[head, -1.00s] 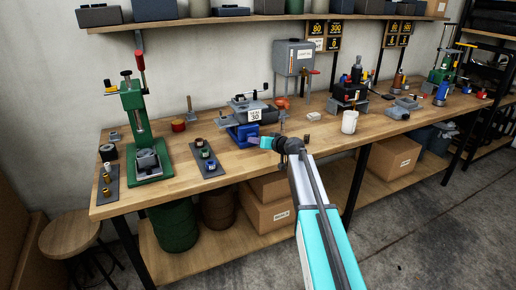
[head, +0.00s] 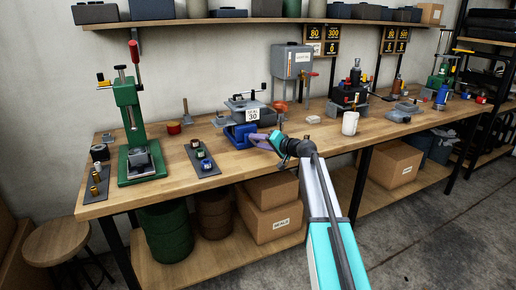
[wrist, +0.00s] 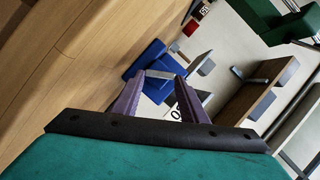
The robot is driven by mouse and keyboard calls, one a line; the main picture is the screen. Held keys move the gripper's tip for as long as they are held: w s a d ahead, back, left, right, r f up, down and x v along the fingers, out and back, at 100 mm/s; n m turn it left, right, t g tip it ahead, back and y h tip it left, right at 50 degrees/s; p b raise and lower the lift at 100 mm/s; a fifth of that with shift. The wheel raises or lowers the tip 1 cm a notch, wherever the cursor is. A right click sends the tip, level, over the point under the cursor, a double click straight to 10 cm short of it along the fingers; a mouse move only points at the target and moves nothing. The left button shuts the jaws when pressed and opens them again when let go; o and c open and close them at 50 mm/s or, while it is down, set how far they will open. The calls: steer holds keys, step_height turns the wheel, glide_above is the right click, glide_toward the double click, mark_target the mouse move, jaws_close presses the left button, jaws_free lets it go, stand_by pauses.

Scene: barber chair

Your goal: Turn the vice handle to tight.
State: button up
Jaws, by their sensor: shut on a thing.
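The blue vice (head: 238,136) stands at the front edge of the workbench, below a grey machine part with a "30" tag. It also shows in the wrist view (wrist: 145,58). My gripper (head: 252,137) reaches its front from the right. In the wrist view my two purple fingers (wrist: 157,79) stand on either side of a short grey metal bar, the vice handle (wrist: 160,74), and are shut on it. The handle's ends are partly hidden by the fingers. I cannot tell from these views how tight the vice jaws are.
A green press (head: 138,130) and a dark tray of small parts (head: 202,159) stand to the left on the bench. A white cup (head: 350,123) stands to the right. The bench front near the cup is clear.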

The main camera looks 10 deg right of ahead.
steer(key=shift+d+f+m+y+b, duration=0.2)
steer(key=shift+m+y+b, duration=0.2)
steer(key=shift+m+b, duration=0.5)
steer(key=o, duration=1)
steer(key=shift+a, duration=0.1)
steer(key=shift+o, duration=0.2)
steer(key=v, duration=1.4)
steer(key=shift+b, duration=0.45)
steer(key=shift+f, duration=0.1)
